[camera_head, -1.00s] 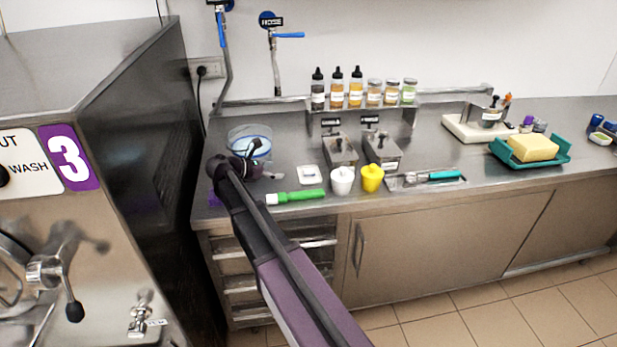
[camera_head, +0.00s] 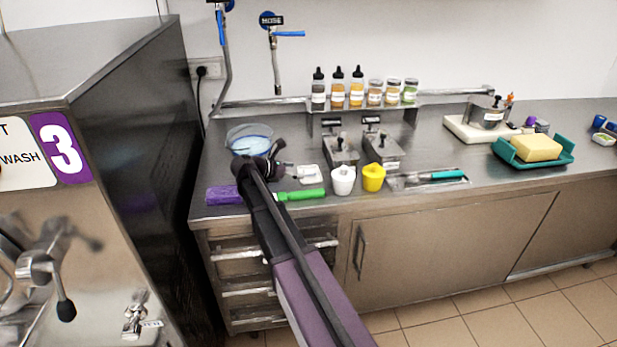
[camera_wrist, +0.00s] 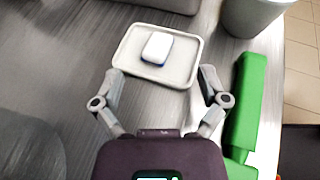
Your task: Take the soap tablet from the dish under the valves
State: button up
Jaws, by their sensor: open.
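The soap tablet (camera_wrist: 157,47) is a small white block with a blue underside, lying in a shallow white dish (camera_wrist: 186,74) in the wrist view. In the head view the dish (camera_head: 309,174) sits on the steel counter, left of the white cup. My gripper (camera_wrist: 158,82) is open and empty, its two fingers spread just short of the dish's near corners. In the head view my gripper (camera_head: 284,170) is small and partly hidden by my arm. The valves with blue handles (camera_head: 290,34) are on the wall above the counter.
A green-handled tool (camera_wrist: 248,105) lies close to the right finger. A white cup (camera_head: 343,181) and a yellow cup (camera_head: 373,178) stand right of the dish. A clear bowl with blue liquid (camera_head: 250,140) is behind my wrist. A purple block (camera_head: 224,195) lies at the counter's left front.

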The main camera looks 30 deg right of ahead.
aim_at(309, 171)
jog(key=shift+d+f, duration=0.1)
jog(key=shift+d, duration=0.25)
jog(key=shift+b+x, duration=1)
jog(key=shift+x, duration=1.6)
jog(key=shift+w, duration=0.15)
jog(key=shift+c, duration=0.2)
jog(key=c, duration=1.2)
